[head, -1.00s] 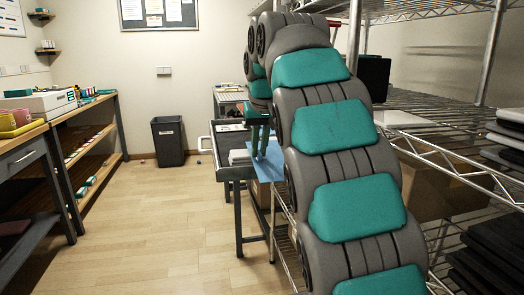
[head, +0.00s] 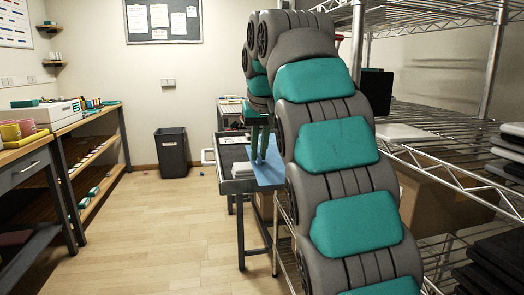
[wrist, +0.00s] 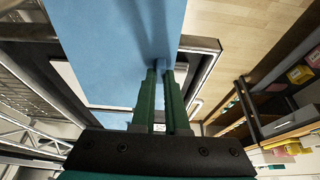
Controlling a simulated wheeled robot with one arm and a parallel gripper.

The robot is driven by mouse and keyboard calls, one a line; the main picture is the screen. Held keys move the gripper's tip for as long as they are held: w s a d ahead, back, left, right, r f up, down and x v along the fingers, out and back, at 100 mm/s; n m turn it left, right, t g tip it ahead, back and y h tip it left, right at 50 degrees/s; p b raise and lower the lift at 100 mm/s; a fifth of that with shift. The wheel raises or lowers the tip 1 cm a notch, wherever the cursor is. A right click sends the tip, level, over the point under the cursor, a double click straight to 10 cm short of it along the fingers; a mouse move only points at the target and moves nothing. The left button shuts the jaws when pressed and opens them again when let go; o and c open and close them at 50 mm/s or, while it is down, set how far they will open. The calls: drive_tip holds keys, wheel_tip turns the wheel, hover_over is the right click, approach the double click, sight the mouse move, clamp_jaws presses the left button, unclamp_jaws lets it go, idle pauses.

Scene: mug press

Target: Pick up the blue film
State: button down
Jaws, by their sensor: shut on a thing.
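The blue film (head: 268,174) is a flat sheet at the right side of a dark-framed table, beside my arm. In the wrist view the film (wrist: 115,45) is a broad blue strip running from the top edge down to my fingers. My gripper (head: 259,158), with green fingers, points down at the film. In the wrist view its fingertips (wrist: 161,66) are close together and shut on the film. The pinched part is hidden between the fingertips. I cannot tell whether the film is clear of the surface under it.
The dark table (head: 236,187) stands under the film, with a white stack (head: 241,169) beside it. A wire shelf (head: 450,163) is close on the right. A black bin (head: 171,152) and a workbench (head: 75,130) are at the left.

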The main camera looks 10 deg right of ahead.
drive_tip(key=s+a+r+b, duration=0.1)
drive_tip(key=s+a, duration=0.8)
drive_tip(key=s, duration=0.2)
drive_tip(key=shift+r, duration=0.2)
drive_tip(key=c, duration=0.8)
unclamp_jaws()
drive_tip(key=shift+c, duration=0.2)
